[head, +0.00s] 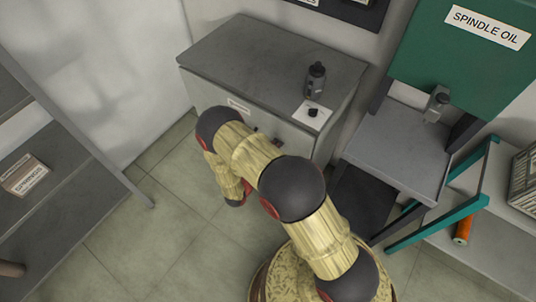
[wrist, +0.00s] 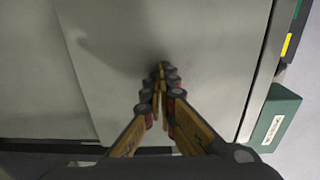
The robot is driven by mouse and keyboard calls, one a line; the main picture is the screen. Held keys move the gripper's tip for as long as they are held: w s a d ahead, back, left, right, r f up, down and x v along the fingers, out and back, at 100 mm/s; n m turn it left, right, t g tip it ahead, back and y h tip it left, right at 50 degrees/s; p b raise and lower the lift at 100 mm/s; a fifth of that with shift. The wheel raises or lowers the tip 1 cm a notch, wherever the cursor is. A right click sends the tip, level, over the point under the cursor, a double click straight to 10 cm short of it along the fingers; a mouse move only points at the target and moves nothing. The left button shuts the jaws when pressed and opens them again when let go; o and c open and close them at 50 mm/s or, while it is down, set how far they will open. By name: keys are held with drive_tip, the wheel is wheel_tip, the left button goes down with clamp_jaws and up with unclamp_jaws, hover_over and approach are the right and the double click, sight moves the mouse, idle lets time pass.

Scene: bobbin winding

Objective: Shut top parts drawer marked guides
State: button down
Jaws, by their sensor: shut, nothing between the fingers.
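The grey parts cabinet (head: 262,52) stands against the wall in the head view. Its upper drawer front (head: 275,125) carries a small white label (head: 238,105), too small to read. My arm covers part of this front, and I see no clear gap showing how far the drawer is out. In the wrist view my gripper (wrist: 163,70) is shut and empty, its fingertips close together against a pale grey panel (wrist: 190,35). A soft shadow lies on the panel beside the fingers. I cannot tell whether the tips touch it.
A dark bottle (head: 316,80) and a white card (head: 312,115) with a black knob are on the cabinet top. A grey stand (head: 400,150) and a teal-framed rack (head: 440,222) are right. A shelf (head: 70,205) is left. Floor (head: 150,240) between is clear.

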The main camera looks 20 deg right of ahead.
drive_tip(key=shift+x, duration=1)
drive_tip(key=shift+r, duration=0.1)
drive_tip(key=p+v, duration=0.2)
drive_tip(key=v, duration=1.2)
drive_tip(key=shift+p, duration=0.3)
